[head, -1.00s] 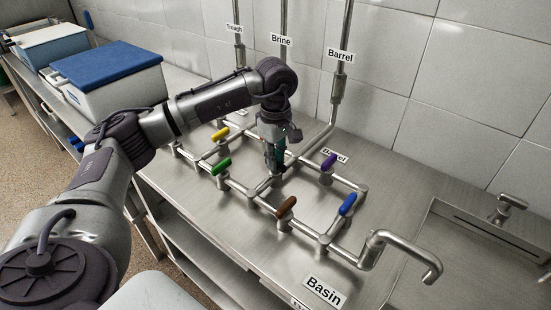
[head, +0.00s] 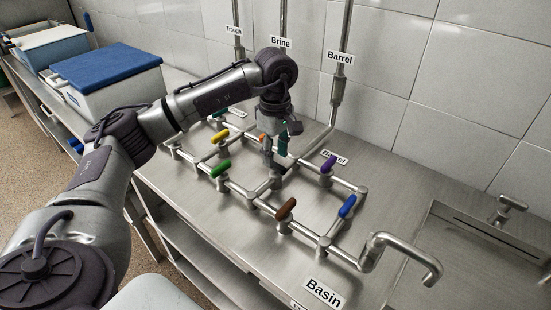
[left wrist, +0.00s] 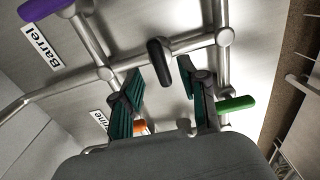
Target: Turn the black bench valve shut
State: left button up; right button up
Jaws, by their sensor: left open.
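The black valve (left wrist: 159,63) shows in the left wrist view as a short dark handle over a steel pipe, lying crosswise to that pipe. My left gripper (left wrist: 158,78) is open, with one teal-lined finger on each side of the handle's near end. I see gaps between the handle and both fingers; whether the fingertips are down at handle height I cannot tell. In the head view my left gripper (head: 275,160) points down over the middle of the pipework, and the black handle is hidden or too small to make out there. My right gripper is not in view.
Close neighbours are the green handle (left wrist: 236,103) and orange handle (left wrist: 140,125). Yellow (head: 220,136), purple (head: 328,163), brown (head: 286,208) and blue (head: 347,206) handles stand around. A curved spout (head: 410,245) and a sink lie right; bare bench top lies in front.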

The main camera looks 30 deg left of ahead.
aim_at(276, 163)
pick_arm(q)
notch_tip(276, 163, up, 10)
jog(key=shift+f, duration=0.15)
dwell(0.6)
